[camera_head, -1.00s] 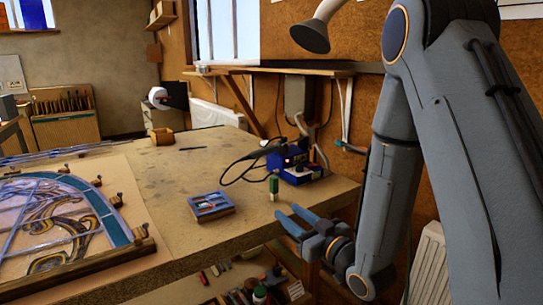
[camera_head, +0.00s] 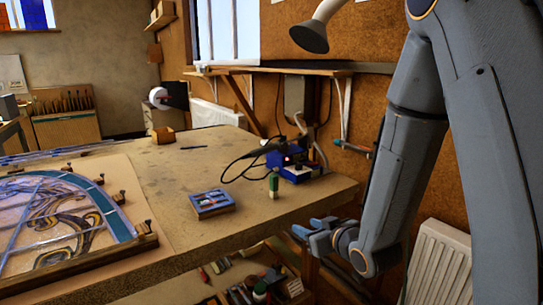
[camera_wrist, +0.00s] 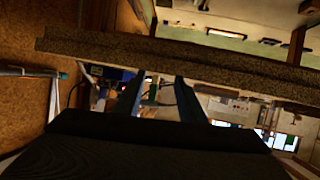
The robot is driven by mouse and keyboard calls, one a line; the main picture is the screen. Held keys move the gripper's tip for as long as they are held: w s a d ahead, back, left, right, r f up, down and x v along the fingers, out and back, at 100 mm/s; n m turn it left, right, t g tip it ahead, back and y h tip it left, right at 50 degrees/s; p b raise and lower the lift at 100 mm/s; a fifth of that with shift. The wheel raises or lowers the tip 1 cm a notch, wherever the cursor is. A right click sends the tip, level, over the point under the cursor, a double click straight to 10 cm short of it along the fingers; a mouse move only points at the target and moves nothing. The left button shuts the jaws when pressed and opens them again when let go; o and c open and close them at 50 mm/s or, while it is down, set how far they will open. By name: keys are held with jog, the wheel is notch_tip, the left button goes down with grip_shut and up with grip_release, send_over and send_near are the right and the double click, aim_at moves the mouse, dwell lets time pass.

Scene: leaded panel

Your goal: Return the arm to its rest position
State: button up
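My gripper (camera_head: 308,232) is at the right of the head view, beside the workbench's front right corner and slightly below its top. In the wrist view, its two fingers (camera_wrist: 158,92) stand apart with nothing held between them. My arm comes down from the upper right of the head view. The workbench (camera_head: 190,235) edge lies left of the gripper, apart from it as far as I can tell.
A green-and-white block (camera_head: 273,185), a blue tray (camera_head: 212,204) and a blue soldering station (camera_head: 292,165) are on the bench. The leaded panel (camera_head: 60,225) lies at left. A white radiator (camera_head: 440,262) stands right. Items fill the shelf below.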

jog(key=s+d+f+m+g+h, duration=0.2)
jog(key=s+d+g+h, duration=0.15)
jog(key=d, duration=0.25)
jog(key=s+d+r+m+g+h, duration=0.1)
jog(key=s+d+m+g, duration=0.2)
jog(key=s+g, duration=0.5)
jog(key=s, duration=1.2)
jog(key=shift+h, duration=0.35)
